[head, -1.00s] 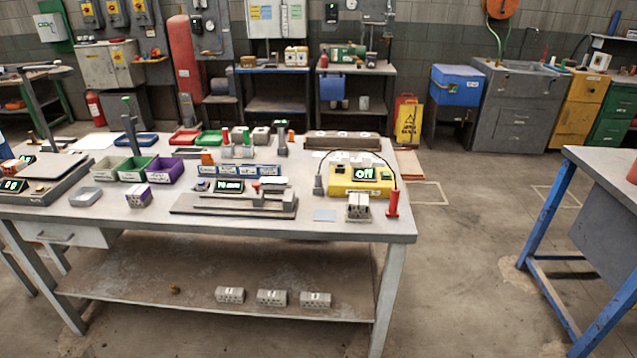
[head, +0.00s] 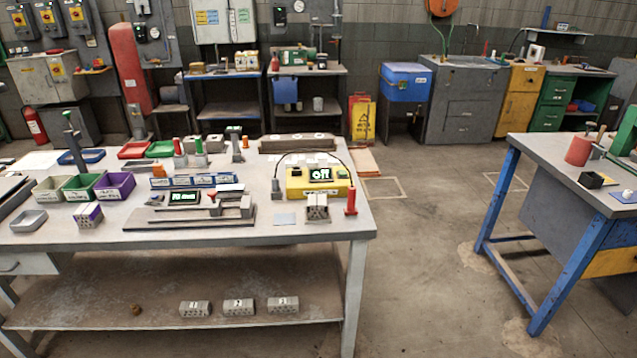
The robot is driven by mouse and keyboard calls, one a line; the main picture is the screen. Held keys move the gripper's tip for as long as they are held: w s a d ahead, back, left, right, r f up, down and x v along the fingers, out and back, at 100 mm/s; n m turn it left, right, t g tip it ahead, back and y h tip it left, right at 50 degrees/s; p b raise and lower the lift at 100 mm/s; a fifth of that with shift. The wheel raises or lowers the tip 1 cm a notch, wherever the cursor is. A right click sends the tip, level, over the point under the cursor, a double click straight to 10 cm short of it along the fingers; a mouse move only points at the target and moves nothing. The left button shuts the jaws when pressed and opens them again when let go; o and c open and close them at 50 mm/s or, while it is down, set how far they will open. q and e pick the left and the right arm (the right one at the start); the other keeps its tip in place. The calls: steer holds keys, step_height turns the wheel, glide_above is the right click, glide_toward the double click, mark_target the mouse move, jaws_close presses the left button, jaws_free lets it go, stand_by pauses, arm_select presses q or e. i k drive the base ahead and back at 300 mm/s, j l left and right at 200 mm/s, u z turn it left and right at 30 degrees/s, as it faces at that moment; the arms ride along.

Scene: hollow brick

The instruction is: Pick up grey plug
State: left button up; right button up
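A small grey plug (head: 277,190) stands on the workbench (head: 335,225), just left of the yellow box (head: 318,188) whose display reads "off". A dark cable arches over the yellow box; its ends run toward the grey plug and toward a red plug-like piece (head: 351,201) on the right. A grey hollow brick (head: 317,206) with holes in its face sits in front of the yellow box. Neither of my grippers is in view.
Bins, trays and a grey fixture (head: 190,221) crowd the bench's left and middle. Three numbered bricks lie on its lower shelf (head: 170,285). A blue-legged table (head: 540,160) stands at right, with open floor (head: 430,260) between. A yellow sign (head: 363,122) stands behind.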

mark_target(275, 182)
steer(key=i+l, duration=0.2)
steer(key=i, duration=0.35)
steer(key=i+l, duration=0.2)
steer(key=i, duration=0.4)
steer(key=i+l+z, duration=0.1)
steer(key=i+l, duration=0.15)
steer(key=i, duration=0.3)
